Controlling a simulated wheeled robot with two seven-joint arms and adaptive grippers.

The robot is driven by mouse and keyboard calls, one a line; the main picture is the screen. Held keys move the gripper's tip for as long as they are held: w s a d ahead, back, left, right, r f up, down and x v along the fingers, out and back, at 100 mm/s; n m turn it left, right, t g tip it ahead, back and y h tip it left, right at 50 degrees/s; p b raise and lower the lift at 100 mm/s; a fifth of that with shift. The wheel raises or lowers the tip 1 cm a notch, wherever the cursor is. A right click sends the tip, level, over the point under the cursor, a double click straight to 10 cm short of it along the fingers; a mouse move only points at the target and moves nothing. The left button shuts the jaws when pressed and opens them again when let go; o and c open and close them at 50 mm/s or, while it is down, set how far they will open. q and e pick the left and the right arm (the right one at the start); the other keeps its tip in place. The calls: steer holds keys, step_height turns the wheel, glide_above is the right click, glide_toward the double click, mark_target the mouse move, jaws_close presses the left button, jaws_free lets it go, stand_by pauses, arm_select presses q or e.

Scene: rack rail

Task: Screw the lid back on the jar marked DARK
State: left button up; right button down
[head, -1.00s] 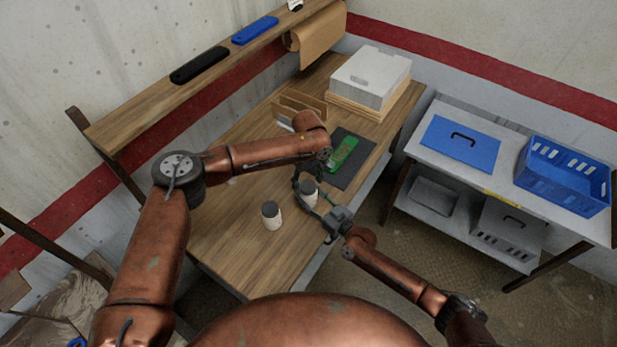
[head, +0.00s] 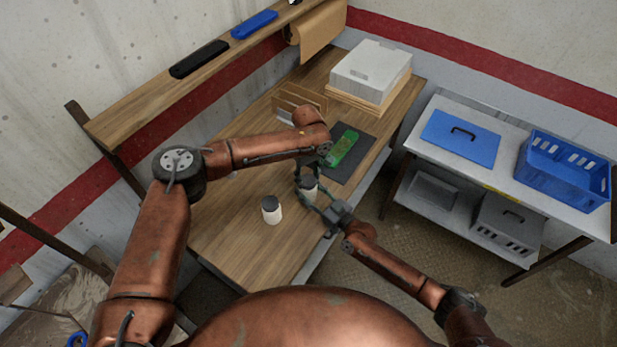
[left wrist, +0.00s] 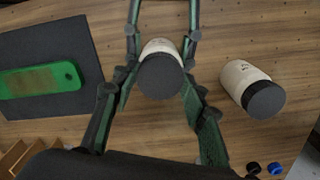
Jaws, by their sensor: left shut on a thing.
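One white jar (head: 309,197) stands on the wooden table between both grippers, with a dark grey lid (left wrist: 160,76) at its mouth. I cannot tell whether the lid is seated or just above the rim. My left gripper (head: 303,177) is shut on the lid from above. My right gripper (head: 312,193) reaches in from the right with its fingers either side of the jar body, closed on it. A second white jar (head: 272,213) with a dark lid stands to the left, apart from both grippers. Its marking is too small to read.
A green board (head: 343,147) lies on a dark mat (head: 353,172) behind the jars. A wooden organizer (head: 301,103) and a grey box (head: 371,72) stand farther back. Small black and blue round things (left wrist: 273,168) lie near the left wrist view's lower edge. The table's front is clear.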

arm_select(q)
steer(key=m, duration=0.4)
steer(key=shift+m, duration=0.4)
steer(key=m, duration=0.7)
steer(key=shift+m, duration=0.3)
steer(key=m, duration=0.3)
steer(key=shift+m, duration=0.4)
steer(key=m, duration=0.7)
steer(key=shift+f+m, duration=0.1)
steer(key=shift+m, duration=0.3)
steer(key=m, duration=0.7)
steer(key=o, duration=1.4)
